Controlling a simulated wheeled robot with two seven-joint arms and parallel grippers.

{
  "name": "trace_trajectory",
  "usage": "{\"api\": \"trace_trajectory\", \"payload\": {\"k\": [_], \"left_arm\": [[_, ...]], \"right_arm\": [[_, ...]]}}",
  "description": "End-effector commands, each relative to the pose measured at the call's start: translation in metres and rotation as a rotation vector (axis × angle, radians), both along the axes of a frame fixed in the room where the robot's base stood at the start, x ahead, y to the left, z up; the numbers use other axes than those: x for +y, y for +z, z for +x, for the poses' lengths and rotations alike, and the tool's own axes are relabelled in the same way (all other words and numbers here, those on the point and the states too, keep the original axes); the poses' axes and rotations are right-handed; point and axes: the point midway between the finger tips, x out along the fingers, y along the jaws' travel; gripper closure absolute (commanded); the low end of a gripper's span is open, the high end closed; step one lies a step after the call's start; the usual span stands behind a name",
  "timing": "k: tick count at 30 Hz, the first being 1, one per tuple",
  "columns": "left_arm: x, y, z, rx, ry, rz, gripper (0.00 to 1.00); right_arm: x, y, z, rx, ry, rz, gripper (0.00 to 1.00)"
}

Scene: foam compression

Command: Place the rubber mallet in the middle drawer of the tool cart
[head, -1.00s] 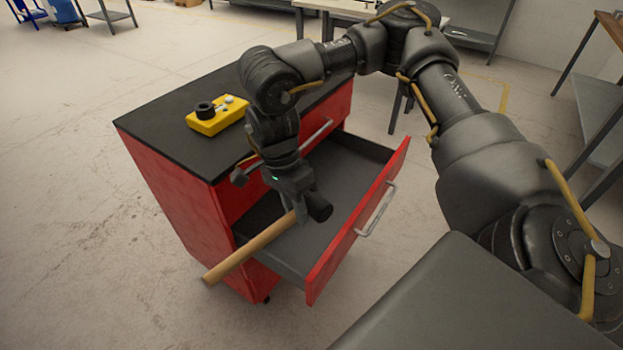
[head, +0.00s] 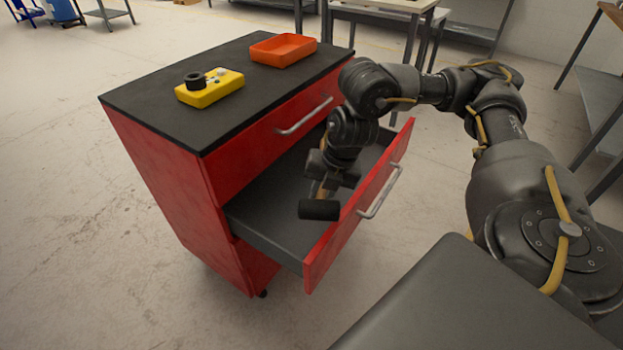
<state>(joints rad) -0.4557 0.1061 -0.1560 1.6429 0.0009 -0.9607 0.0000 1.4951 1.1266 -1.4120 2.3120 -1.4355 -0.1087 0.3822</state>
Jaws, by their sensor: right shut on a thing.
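The red tool cart (head: 155,180) stands in front of me with its middle drawer (head: 270,195) pulled out and its grey inside bare where it shows. My right gripper (head: 325,178) is over the open drawer, its fingers mostly hidden behind its own body and the mallet. It is shut on the rubber mallet (head: 319,209). The mallet's black head faces me near the drawer's front panel, and only a short bit of its wooden handle shows. I cannot tell whether the mallet touches the drawer floor. My left gripper is not in view.
On the cart's black top lie a yellow device (head: 210,92) with a black knob and an orange tray (head: 283,50). The top drawer is shut. The drawer's front panel (head: 358,205) stands up close to the mallet.

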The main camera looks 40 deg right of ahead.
Motion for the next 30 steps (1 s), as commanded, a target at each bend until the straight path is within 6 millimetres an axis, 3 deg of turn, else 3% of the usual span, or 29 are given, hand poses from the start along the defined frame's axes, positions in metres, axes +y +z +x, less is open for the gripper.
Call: {"api": "trace_trajectory", "payload": {"k": [11,30], "left_arm": [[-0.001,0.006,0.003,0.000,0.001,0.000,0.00],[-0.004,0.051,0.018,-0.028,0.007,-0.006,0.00]], "right_arm": [[-0.007,0.001,0.008,-0.002,-0.118,-0.001,1.00],[-0.096,0.001,0.134,-0.001,-0.116,0.001,1.00]]}}
